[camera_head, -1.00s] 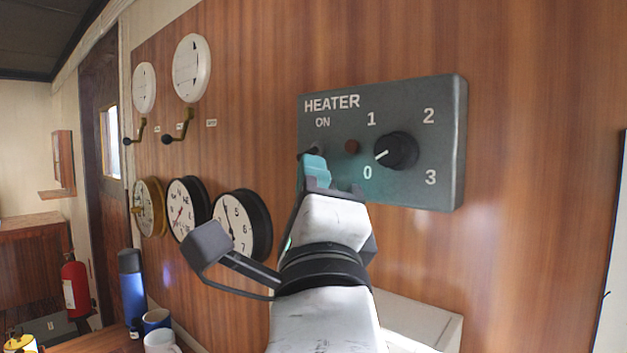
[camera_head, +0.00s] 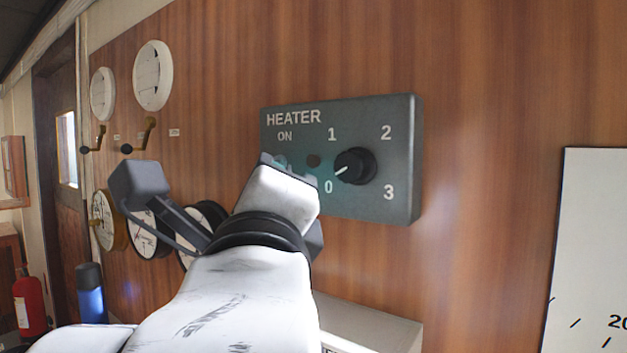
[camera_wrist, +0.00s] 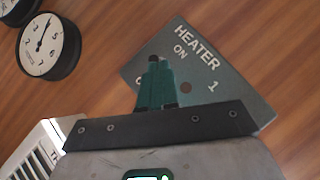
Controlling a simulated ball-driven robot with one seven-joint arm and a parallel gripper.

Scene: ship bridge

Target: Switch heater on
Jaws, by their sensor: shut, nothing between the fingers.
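The grey heater panel (camera_head: 400,115) is on the wood wall. The switch under ON is mostly hidden by my gripper in the head view. In the wrist view the teal fingers (camera_wrist: 155,84) are together and empty, in front of the panel just below ON. Contact with the switch cannot be told.
Round gauges (camera_head: 153,76) and clocks (camera_head: 109,220) with brass handles are on the wall to the left. A pale box (camera_head: 370,325) stands below the panel. A white chart (camera_head: 600,250) is at right. A blue bottle (camera_head: 90,295) and red extinguisher (camera_head: 30,300) are lower left.

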